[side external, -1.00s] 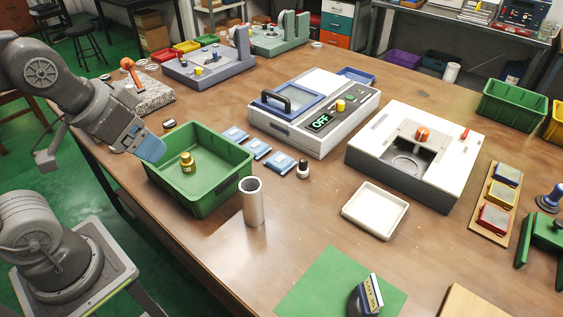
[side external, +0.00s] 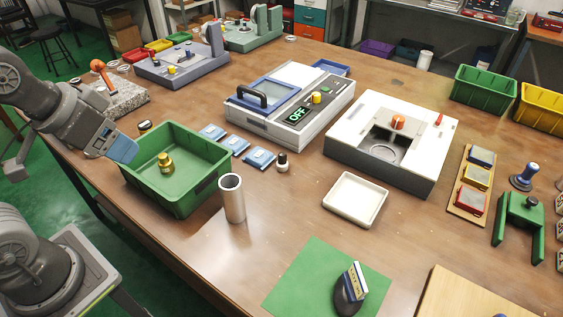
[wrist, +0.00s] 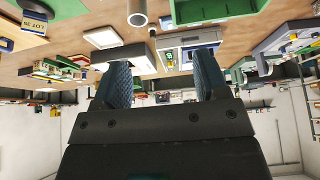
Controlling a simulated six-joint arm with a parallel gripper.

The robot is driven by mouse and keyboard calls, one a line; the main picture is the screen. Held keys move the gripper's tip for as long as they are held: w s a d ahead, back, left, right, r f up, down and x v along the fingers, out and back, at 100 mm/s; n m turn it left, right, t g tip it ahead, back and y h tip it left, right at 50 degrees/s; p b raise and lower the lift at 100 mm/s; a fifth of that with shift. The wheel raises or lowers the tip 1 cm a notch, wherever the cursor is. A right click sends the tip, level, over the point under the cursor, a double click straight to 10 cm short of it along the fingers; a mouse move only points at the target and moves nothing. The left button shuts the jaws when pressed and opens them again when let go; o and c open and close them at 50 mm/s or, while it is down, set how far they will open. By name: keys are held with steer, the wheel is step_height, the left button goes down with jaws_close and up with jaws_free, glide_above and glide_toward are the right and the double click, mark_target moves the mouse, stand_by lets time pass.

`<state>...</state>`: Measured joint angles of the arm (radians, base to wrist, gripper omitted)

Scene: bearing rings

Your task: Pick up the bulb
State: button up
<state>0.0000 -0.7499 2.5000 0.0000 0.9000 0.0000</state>
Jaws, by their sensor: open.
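A dark rounded thing that looks like the bulb (side external: 347,298) sits on the green mat (side external: 310,275) at the front of the table in the side view. A labelled block (side external: 357,280) leans close against or behind it; I cannot tell if they touch. In the wrist view the dark thing (wrist: 38,8) is at the top left, partly cut off, with a "LOT 35" label by it. My gripper (side external: 125,148) is up at the left edge of the green bin, far from the mat. In the wrist view its two fingers (wrist: 162,63) stand apart with nothing between them.
The green bin (side external: 205,205) holds a small brass weight (side external: 166,163). A metal tube (side external: 232,198) stands upright beside it. A white tray (side external: 356,199), a white machine (side external: 365,130) and an "OFF" unit (side external: 310,75) stand farther right. Table between tube and mat is clear.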

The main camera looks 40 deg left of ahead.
steer(key=shift+c, duration=0.6)
steer(key=n+g+y, duration=0.1)
steer(key=n+g, duration=0.2)
steer(key=n, duration=0.1)
glide_above(282, 154)
steer(key=s+d, duration=0.2)
steer(key=s, duration=0.1)
steer(key=s+d+f+x, duration=0.1)
steer(key=s+x, duration=0.2)
steer(key=x, duration=1)
steer(key=shift+n, duration=0.3)
steer(key=x, duration=0.8)
steer(key=shift+w+a+f, duration=0.1)
steer(key=shift+w+f, duration=0.2)
steer(key=shift+w, duration=0.1)
steer(key=shift+s+a+x, duration=0.15)
steer(key=shift+x, duration=1.3)
steer(key=shift+s+a+x, duration=0.1)
steer(key=shift+a+x, duration=0.05)
steer(key=shift+x, duration=1.3)
